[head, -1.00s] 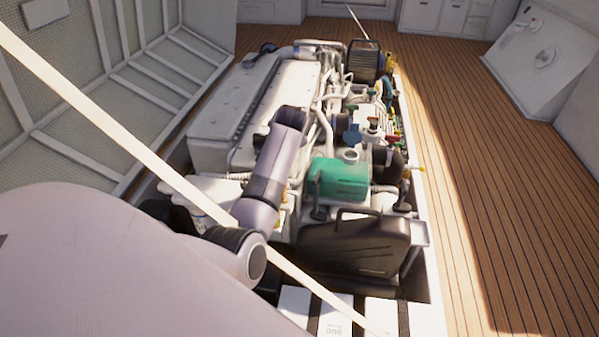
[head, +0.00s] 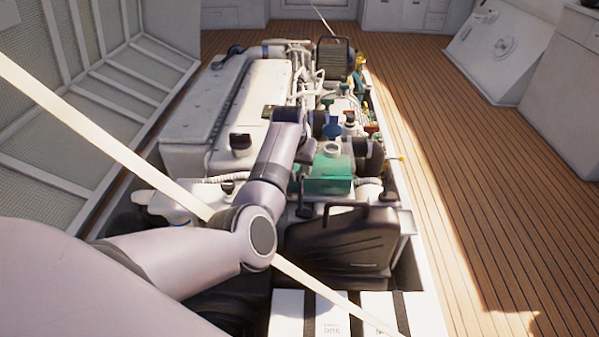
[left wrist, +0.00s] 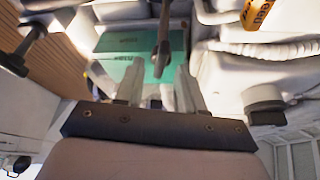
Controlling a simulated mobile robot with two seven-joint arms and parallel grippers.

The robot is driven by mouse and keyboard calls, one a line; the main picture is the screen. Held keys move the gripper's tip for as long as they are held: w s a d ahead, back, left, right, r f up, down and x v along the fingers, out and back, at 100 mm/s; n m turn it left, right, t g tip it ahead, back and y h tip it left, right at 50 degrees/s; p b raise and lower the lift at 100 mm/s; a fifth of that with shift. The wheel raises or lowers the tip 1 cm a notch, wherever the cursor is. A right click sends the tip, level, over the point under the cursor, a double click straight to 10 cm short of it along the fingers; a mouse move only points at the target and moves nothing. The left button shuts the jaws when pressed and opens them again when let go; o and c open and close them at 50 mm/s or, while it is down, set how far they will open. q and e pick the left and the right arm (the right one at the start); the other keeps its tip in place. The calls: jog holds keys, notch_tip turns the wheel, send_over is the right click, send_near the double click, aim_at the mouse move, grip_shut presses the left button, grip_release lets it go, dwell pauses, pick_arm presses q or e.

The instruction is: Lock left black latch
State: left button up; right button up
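The left black latch (head: 305,208) is a slim dark lever on a round foot, left of the green box (head: 330,174). My arm partly covers this area in the head view. In the left wrist view my left gripper (left wrist: 160,68) has its two pale fingers apart, with nothing held between them. A dark upright lever (left wrist: 163,42), apparently the latch, shows beyond the fingertips, in line with their gap and before the green box (left wrist: 125,48). I cannot tell whether they touch. In the head view the fingers are hidden behind my arm. My right gripper is not in view.
A black ribbed case (head: 340,240) with a handle stands just nearer than the latch. The white engine cover (head: 245,110) lies behind and left. The wooden deck (head: 480,180) at the right is mostly clear.

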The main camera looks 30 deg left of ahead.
pick_arm(q)
jog(key=shift+x, duration=0.75)
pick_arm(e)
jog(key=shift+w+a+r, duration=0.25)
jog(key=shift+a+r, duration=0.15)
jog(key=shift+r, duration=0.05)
pick_arm(q)
grip_shut()
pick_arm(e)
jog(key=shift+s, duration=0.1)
